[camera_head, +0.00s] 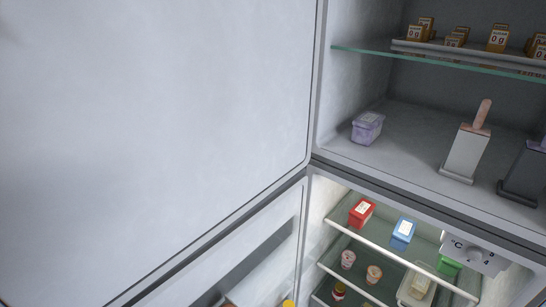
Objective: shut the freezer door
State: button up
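The freezer door (150,110) is a large plain white panel that fills the left of the head view. It stands wide open, swung out to the left of the upper compartment. That compartment, which I take as the freezer (360,70), is open to view. My gripper is not in view, so its place relative to the door does not show. The door's far left edge is outside the frame.
Below, the fridge door (245,250) is also open, beside lit shelves with a red box (361,212) and blue box (403,232).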

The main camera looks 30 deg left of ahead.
aim_at(134, 133)
jog(key=u, duration=1.1)
jog(key=i+j+u, duration=0.2)
jog(key=u, duration=0.15)
jog(key=i+j+u, duration=0.25)
jog(key=j+u, duration=0.15)
